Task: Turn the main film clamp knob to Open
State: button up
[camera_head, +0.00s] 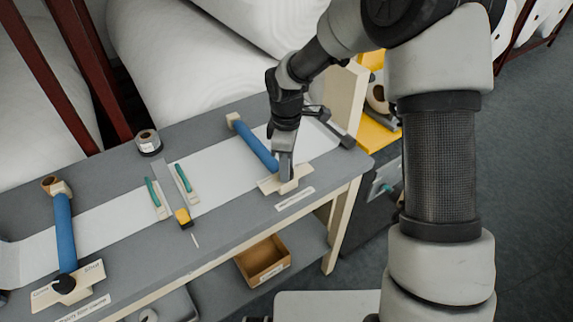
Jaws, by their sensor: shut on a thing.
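My gripper (286,168) points down at the front end of the right blue clamp bar (254,145) and is shut on the small knob there. The fingers hide most of that knob, so its pointing direction cannot be told. A pale plate (268,185) lies under it, with a white label (295,198) in front, too small to read. The left blue clamp bar (65,232) ends at a black knob (64,284) on a pale plate (90,294) with small lettering, seemingly Open at left and Shut at right. Its front label is cut off and hard to read.
White film (110,218) runs across the grey bench. Two green-handled tools (181,178), a yellow-ended bar (183,217) and a tape roll (148,142) lie between the clamps. A cardboard box (263,260) sits on the lower shelf. Large white rolls (180,60) stand behind.

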jog(key=shift+r, duration=0.1)
dwell(0.3)
jog(key=o, duration=1.1)
jog(key=shift+c, duration=0.2)
notch_tip(320, 180, up, 17)
jog(key=shift+r, duration=0.2)
